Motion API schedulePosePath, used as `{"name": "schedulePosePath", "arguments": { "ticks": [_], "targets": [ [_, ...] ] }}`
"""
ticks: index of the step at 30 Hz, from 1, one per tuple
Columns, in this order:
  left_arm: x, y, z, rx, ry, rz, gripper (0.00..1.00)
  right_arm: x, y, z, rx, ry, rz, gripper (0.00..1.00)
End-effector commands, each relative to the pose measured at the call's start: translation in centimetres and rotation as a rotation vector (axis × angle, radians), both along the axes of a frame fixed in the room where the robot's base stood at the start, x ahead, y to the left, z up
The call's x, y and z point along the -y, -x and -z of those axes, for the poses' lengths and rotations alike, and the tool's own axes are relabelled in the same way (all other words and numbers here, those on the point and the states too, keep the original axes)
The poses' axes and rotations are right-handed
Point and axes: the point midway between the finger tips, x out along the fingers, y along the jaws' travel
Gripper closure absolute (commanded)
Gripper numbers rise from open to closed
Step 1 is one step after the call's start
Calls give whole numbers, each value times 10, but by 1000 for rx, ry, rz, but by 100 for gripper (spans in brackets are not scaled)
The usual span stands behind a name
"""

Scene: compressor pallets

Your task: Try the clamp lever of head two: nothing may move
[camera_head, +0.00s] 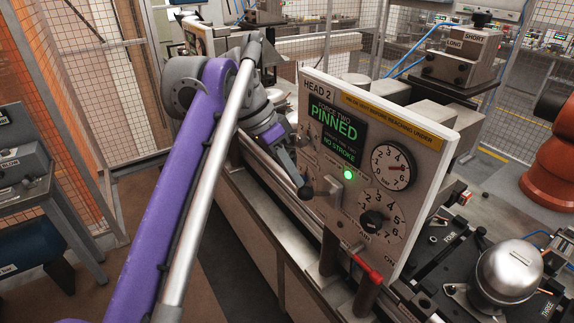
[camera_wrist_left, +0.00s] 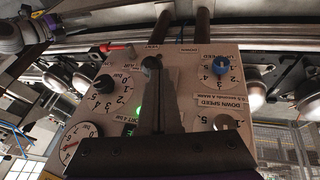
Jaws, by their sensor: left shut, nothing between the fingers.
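The head two panel (camera_head: 425,190), labelled HEAD 2, stands upright; its screen (camera_head: 336,126) reads PINNED and NO STROKE. A green lamp (camera_head: 348,174) is lit on it. A grey metal lever or handle (camera_head: 332,189) sits on its left face; I cannot read its label. A red-handled lever (camera_head: 370,270) sticks out at the lower edge, and it also shows in the left wrist view (camera_wrist_left: 116,46). My left gripper (camera_head: 304,191) is shut and empty, its tip close to the grey lever; I cannot tell whether they touch. In the left wrist view the fingers (camera_wrist_left: 153,68) hide the panel's middle.
A pressure dial (camera_head: 393,167) and a black knob (camera_head: 373,219) are on the panel; a blue knob (camera_wrist_left: 220,66) shows in the left wrist view. A metal dome (camera_head: 508,271) stands on a dark fixture at lower right. Mesh fencing (camera_head: 100,90) is behind my arm.

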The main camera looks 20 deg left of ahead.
Motion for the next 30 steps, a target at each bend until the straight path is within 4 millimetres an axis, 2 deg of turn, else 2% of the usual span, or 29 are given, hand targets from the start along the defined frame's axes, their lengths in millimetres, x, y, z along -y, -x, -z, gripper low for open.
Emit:
{"name": "schedulePosePath", "arguments": {
  "ticks": [11, 30],
  "targets": [
    [0, 0, 0, 3, 3, -1, 100, 0, 0, 0, 0, 0, 0, 28],
    [-7, 8, 13, 104, 82, -4, 100, 0, 3, 10, -7, 0, 0, 28]
  ]
}}
